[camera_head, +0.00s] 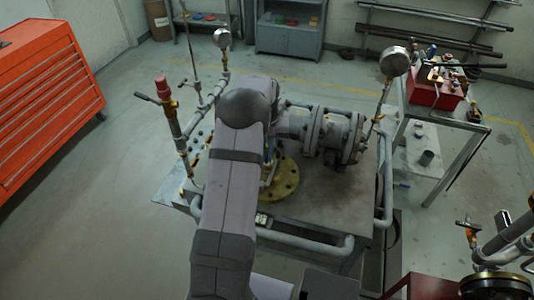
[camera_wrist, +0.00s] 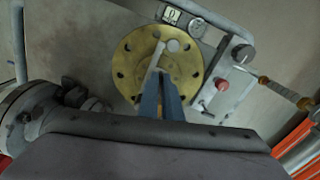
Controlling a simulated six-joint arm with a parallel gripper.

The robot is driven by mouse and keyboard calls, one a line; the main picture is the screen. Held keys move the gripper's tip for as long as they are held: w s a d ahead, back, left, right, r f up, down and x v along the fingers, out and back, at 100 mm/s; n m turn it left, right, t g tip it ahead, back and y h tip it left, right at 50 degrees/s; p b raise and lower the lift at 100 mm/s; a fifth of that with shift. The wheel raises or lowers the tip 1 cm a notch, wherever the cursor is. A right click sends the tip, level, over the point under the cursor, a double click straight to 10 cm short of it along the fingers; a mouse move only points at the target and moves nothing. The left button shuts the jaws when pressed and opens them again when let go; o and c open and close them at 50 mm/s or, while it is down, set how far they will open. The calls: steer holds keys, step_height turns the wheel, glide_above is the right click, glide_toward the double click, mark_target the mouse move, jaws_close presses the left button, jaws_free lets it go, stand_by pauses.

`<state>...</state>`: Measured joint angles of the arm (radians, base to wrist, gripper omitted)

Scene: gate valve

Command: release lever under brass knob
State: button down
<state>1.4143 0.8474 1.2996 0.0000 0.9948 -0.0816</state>
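A round brass flange (camera_wrist: 190,72) with bolt holes lies below my gripper in the wrist view. Part of this brass flange also shows beside my arm in the head view (camera_head: 287,180). My gripper (camera_wrist: 160,76) has two blue fingers whose tips overlap the bar's lower part. Whether they touch or grip it is unclear. In the head view my arm hides the gripper and the lever.
A flanged grey pipe (camera_head: 330,135) stands right of my arm. A gauge (camera_head: 394,62) rises on a pipe. A red-topped valve (camera_head: 162,88) stands left. In the wrist view, a plate with a red button (camera_wrist: 222,85) is right of the flange. Pipe rails edge the bench.

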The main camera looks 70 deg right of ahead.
steer(key=shift+s+d+n, duration=0.1)
steer(key=shift+s+n, duration=0.15)
steer(key=shift+n, duration=0.45)
steer(key=c, duration=1.9)
jaws_free()
steer(key=shift+c, duration=0.2)
steer(key=shift+r, duration=0.1)
step_height(320, 180, up, 7)
steer(key=b, duration=0.3)
steer(key=shift+r, duration=0.15)
